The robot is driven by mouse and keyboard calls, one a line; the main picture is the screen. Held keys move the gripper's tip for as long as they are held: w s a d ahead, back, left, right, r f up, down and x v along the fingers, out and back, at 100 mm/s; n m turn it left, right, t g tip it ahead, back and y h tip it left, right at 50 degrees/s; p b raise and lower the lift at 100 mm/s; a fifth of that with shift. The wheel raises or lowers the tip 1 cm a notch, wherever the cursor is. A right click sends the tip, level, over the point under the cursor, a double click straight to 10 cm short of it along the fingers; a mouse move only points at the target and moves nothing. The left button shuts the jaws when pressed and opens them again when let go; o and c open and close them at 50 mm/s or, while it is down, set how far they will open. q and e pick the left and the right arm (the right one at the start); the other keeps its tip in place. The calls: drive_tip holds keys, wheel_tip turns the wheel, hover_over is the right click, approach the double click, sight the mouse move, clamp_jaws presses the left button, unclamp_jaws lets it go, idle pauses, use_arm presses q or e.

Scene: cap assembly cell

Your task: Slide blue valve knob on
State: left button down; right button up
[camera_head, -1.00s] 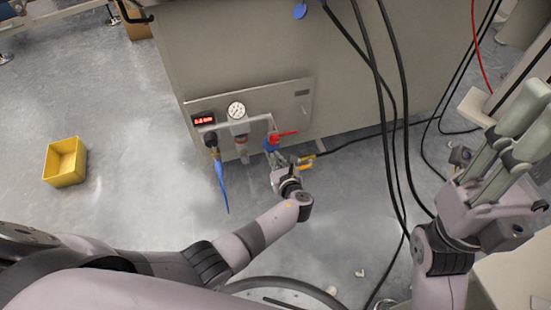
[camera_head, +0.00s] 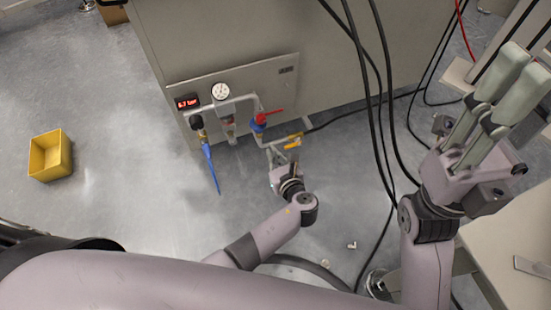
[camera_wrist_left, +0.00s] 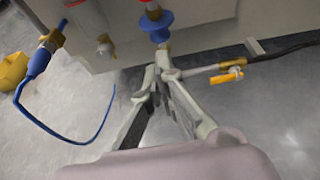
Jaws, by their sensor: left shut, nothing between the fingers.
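The blue valve knob (camera_head: 258,124) sits on the panel's pipework just below a red lever (camera_head: 268,115). In the left wrist view the flared blue knob (camera_wrist_left: 157,26) is just beyond my fingertips. My left gripper (camera_head: 275,154) is below the knob in the head view, empty, its fingertips together. In the left wrist view the left gripper's tips (camera_wrist_left: 163,62) point at the knob with a small gap; contact is not visible. My right gripper (camera_head: 520,66) is raised at the right, its two fingers apart and nothing visible between them.
The panel (camera_head: 285,95) carries a round gauge (camera_head: 221,92), a red display (camera_head: 187,103) and a hanging blue hose (camera_head: 211,165). A yellow-handled valve (camera_head: 293,141) is close right of my left gripper. Black cables hang further right. A yellow bin (camera_head: 50,156) stands on open floor.

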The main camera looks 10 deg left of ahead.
use_arm(q)
drive_tip(key=shift+v, duration=1.4)
